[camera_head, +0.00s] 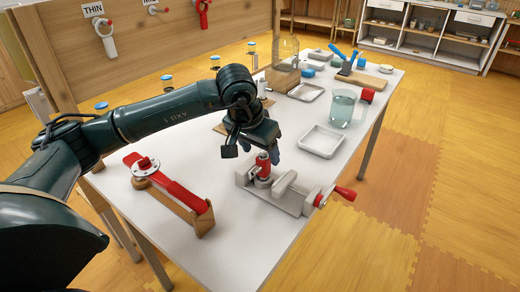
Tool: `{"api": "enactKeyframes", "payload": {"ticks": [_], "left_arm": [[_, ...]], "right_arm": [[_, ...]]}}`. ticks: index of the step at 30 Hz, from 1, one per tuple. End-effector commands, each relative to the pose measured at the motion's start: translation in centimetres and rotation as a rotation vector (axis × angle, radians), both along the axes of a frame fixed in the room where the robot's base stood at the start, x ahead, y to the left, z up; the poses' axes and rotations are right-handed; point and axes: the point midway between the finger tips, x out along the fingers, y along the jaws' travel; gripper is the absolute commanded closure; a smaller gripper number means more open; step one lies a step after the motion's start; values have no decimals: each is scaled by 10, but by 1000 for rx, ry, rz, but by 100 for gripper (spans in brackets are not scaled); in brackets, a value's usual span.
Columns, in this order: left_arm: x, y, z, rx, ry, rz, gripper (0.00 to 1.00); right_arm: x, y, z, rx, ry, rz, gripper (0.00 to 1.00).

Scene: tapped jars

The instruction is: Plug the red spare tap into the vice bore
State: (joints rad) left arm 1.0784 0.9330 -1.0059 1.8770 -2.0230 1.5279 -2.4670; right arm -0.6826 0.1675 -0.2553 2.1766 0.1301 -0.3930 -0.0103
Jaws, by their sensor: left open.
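A small red piece (263,164), which looks like the red spare tap, stands upright at the vice's left end. I cannot tell how deep it sits in the bore, as that is hidden. My left gripper (264,152) points down right above and behind the red piece. It is open, with its fingers close to the piece; whether they touch it is unclear. My right gripper is out of view.
A wooden block with a red lever (178,187) lies at the table's front left. A white tray (322,141), a glass jug (341,108) and a large glass jar (286,52) stand farther back. Taps hang on the wooden board (150,45). The front middle table is clear.

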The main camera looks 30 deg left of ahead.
Motion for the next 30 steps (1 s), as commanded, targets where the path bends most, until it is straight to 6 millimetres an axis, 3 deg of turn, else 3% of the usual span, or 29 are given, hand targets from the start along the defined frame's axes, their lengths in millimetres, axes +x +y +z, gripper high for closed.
{"api": "enactKeyframes", "payload": {"ticks": [23,30], "left_arm": [[-4,1,11,1,0,0,36],[-15,2,47,0,-7,0,36]], "right_arm": [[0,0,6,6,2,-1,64],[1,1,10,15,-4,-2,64]]}}
